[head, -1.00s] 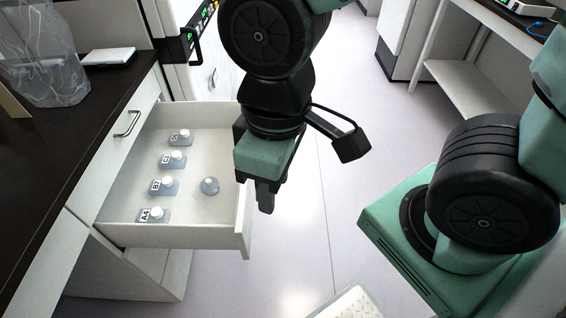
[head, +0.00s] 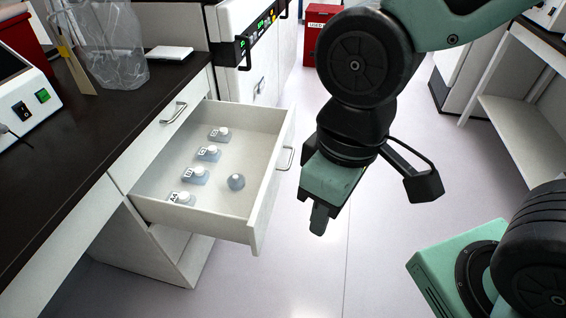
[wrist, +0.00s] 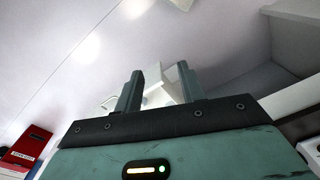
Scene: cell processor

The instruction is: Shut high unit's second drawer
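The pulled-out white drawer (head: 258,235) extends from the white unit, below a closed front with a handle (head: 173,112). It stands well open, with its own handle (head: 286,158) on the outer face.
A dark countertop (head: 130,110) runs along the left above the drawer, with a clear bag (head: 112,55) on it. A white machine with a lit panel (head: 265,25) and a red bin (head: 318,35) stand behind.

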